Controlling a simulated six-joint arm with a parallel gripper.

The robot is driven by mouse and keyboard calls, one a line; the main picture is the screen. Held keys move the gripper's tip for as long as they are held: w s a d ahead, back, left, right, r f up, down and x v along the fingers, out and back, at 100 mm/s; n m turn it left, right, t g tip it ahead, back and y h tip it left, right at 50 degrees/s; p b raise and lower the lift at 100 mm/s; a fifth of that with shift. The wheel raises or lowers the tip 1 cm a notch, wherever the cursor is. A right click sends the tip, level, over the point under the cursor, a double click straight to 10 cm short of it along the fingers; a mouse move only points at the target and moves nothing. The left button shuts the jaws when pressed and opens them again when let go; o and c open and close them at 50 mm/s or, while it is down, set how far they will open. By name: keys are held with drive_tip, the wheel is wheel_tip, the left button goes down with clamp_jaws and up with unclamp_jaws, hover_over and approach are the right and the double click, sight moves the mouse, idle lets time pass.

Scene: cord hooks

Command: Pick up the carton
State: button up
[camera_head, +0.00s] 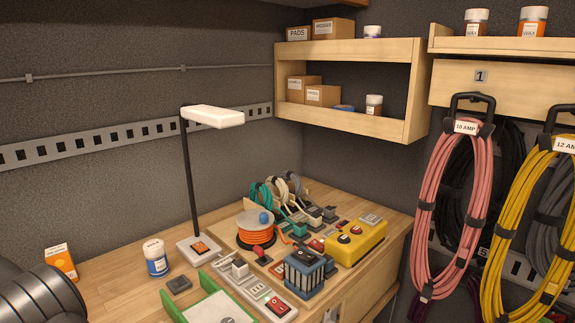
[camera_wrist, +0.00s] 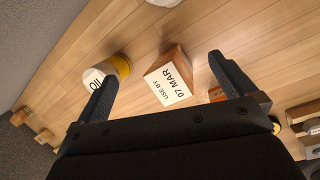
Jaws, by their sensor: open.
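In the head view an orange carton (camera_head: 61,262) with a white edge stands on the wooden bench at the far left. In the wrist view a brown box (camera_wrist: 174,75) with a white label reading "USE BY 07 MAR" is on the wood, in line with the gap between my fingers. I cannot tell if these are the same thing. My gripper (camera_wrist: 162,72) is open, one finger on each side of that box in the picture, with nothing held. How far the fingertips are above the wood is unclear. The gripper is not seen in the head view.
A yellow can with a white label (camera_wrist: 98,74) lies close to the left finger. In the head view a white and blue tub (camera_head: 156,258) and a lamp (camera_head: 198,248) stand right of the carton. Switch boxes and an orange cable reel (camera_head: 256,236) crowd the bench's right.

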drive_tip(key=c, duration=0.4)
drive_tip(key=shift+o, duration=0.2)
drive_tip(key=w+m, duration=0.1)
drive_tip(key=m, duration=0.1)
drive_tip(key=m+t+y, duration=0.1)
drive_tip(key=m+t, duration=0.2)
drive_tip(key=m, duration=2.7)
approach(56, 256)
drive_tip(key=x, duration=0.9)
drive_tip(key=shift+w+f, duration=0.1)
drive_tip(key=shift+f, duration=0.1)
drive_tip(key=shift+x, duration=2.75)
